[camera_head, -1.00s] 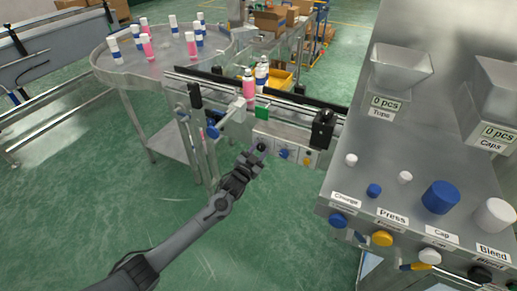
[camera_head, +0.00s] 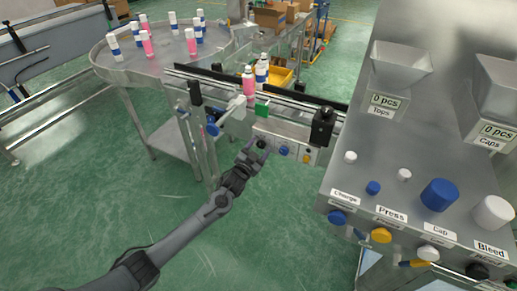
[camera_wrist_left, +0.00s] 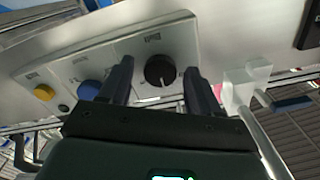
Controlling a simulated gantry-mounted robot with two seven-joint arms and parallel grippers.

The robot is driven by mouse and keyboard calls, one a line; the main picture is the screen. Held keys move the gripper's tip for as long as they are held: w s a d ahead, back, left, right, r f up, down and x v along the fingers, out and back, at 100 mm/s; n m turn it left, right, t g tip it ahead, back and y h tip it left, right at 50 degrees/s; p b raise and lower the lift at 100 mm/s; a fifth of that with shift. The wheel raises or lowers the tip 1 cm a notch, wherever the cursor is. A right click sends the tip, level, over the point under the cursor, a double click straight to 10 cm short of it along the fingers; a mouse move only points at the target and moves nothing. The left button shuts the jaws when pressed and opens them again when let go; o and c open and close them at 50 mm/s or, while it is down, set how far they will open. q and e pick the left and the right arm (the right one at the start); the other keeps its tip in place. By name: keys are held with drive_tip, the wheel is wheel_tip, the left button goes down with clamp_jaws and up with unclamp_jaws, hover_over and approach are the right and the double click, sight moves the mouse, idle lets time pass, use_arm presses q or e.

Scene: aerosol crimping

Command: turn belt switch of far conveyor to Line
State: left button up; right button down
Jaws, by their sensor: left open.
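The far conveyor's control box (camera_head: 293,142) is on the conveyor's near side, with a black rotary switch (camera_wrist_left: 160,70), a blue button (camera_head: 284,150) and a yellow button (camera_head: 306,158). The blue button (camera_wrist_left: 88,90) and yellow one (camera_wrist_left: 44,93) also show in the left wrist view. My left gripper (camera_head: 258,149) is open at the black switch. In the left wrist view its fingers (camera_wrist_left: 157,78) lie on either side of the switch; contact cannot be told. The switch's pale mark points toward the gripper. Its label is too small to read. My right gripper is out of view.
A pink bottle (camera_head: 248,83) stands on the conveyor (camera_head: 290,98) beside a green block (camera_head: 262,109). A white bracket (camera_head: 232,110) sits left of the control box. A round table (camera_head: 120,68) with bottles stands behind. A station (camera_head: 345,190) with buttons is at right.

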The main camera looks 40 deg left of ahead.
use_arm(q)
drive_tip(key=p+v, duration=0.2)
drive_tip(key=v, duration=0.8)
drive_tip(key=shift+s+p, duration=0.4)
